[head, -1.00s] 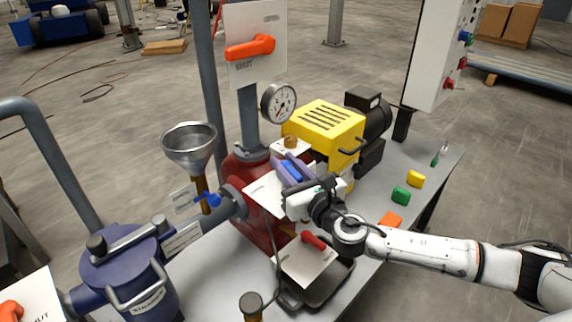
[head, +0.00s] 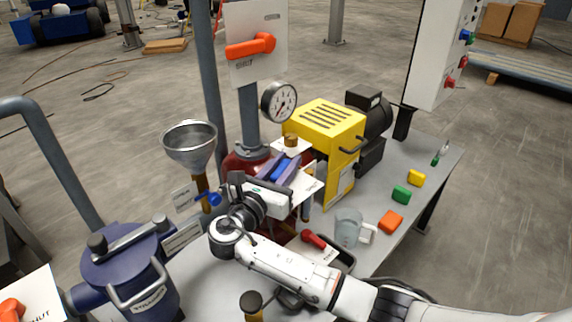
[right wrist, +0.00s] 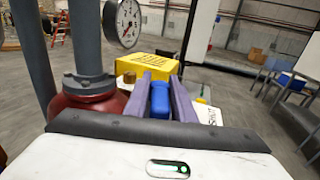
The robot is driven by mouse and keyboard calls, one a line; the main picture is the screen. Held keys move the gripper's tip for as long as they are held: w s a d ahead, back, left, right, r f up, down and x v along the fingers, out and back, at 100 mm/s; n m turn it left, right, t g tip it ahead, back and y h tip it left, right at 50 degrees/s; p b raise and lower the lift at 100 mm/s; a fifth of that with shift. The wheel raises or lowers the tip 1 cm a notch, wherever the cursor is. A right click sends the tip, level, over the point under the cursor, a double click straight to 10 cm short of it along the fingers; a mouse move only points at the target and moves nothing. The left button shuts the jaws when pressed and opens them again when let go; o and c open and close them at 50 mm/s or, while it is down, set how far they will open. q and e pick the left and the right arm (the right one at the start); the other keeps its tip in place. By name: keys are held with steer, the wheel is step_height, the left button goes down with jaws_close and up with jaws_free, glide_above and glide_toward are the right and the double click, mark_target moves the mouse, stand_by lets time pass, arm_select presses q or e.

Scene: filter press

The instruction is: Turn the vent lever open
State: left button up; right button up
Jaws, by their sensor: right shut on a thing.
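My right gripper (head: 286,166) is shut on a blue lever (head: 280,170), above a white plate on the red vessel (head: 240,163) at mid-table. In the right wrist view its purple fingers (right wrist: 160,92) lie on both sides of the blue lever (right wrist: 160,100). The gripper points away and to the right in the head view. The plate (head: 310,183) under the lever is mostly hidden by my gripper, and its lettering is only partly readable, with SHUT at its right edge in the wrist view. My left gripper is not in view.
A gauge (head: 279,102), yellow motor housing (head: 325,130) and steel funnel (head: 190,145) stand close around. A red lever (head: 313,239), a glass beaker (head: 348,228) and coloured blocks (head: 390,221) are to the right. A blue strainer (head: 130,275) is front left.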

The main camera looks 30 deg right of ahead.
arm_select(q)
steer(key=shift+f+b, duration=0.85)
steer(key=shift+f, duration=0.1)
arm_select(e)
steer(key=m+g+h, duration=0.2)
steer(key=g, duration=0.1)
steer(key=shift+w+a+m+g, duration=0.1)
steer(key=shift+m+g, duration=0.2)
steer(key=shift+m, duration=0.1)
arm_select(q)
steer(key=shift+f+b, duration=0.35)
arm_select(e)
steer(key=shift+m+g+h, duration=0.4)
steer(key=shift+m+g, duration=0.1)
steer(key=shift+g, duration=0.1)
steer(key=shift+r+g, duration=0.15)
steer(key=shift+g, duration=0.15)
steer(key=o, duration=0.9)
